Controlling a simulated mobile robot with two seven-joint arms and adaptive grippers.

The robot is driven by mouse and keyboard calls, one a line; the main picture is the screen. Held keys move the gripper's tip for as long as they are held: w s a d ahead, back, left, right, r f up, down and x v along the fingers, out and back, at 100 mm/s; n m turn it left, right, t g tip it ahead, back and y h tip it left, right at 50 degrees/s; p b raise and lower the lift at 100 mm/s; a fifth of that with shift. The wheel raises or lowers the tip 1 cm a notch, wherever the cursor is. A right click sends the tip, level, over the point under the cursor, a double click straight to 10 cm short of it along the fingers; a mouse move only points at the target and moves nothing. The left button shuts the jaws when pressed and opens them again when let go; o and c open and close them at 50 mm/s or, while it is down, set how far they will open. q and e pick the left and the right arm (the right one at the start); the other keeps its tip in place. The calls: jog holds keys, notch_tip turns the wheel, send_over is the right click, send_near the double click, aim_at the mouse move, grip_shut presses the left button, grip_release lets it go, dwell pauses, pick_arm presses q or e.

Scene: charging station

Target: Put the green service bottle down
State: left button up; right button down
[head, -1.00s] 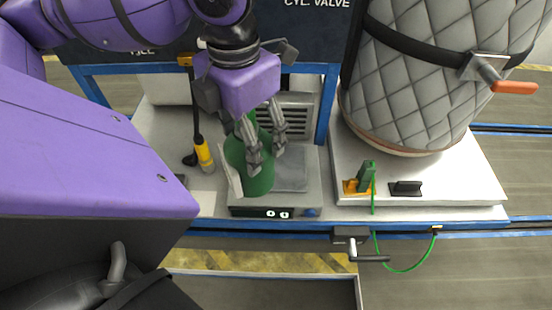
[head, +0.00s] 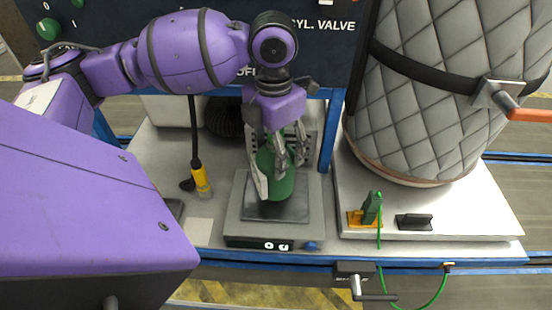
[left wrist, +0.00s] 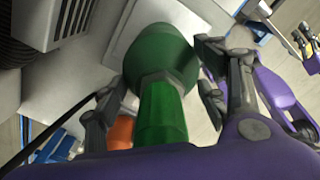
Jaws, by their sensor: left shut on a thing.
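The green service bottle (head: 279,180) is over the plate (head: 262,209) of a grey bench scale in the head view. My left gripper (head: 279,158) is shut on it, with fingers on both sides of its body. I cannot tell whether its base touches the plate. In the left wrist view the bottle (left wrist: 163,62) shows its wide dark green body and lighter green neck between the fingers (left wrist: 165,85).
A quilted grey cylinder (head: 425,110) stands on a white platform to the right. An orange-based green clip (head: 370,210) and black holder (head: 414,222) sit before it. A crank (head: 360,287) projects from the front edge.

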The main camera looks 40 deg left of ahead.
pick_arm(q)
jog(key=shift+w+f, duration=0.15)
jog(key=shift+f, duration=0.75)
jog(key=shift+w+f, duration=0.15)
jog(key=shift+f, duration=0.9)
jog(key=o, duration=2.1)
notch_tip(320, 180, up, 11)
jog(key=shift+f, duration=0.1)
jog(key=shift+r, duration=0.7)
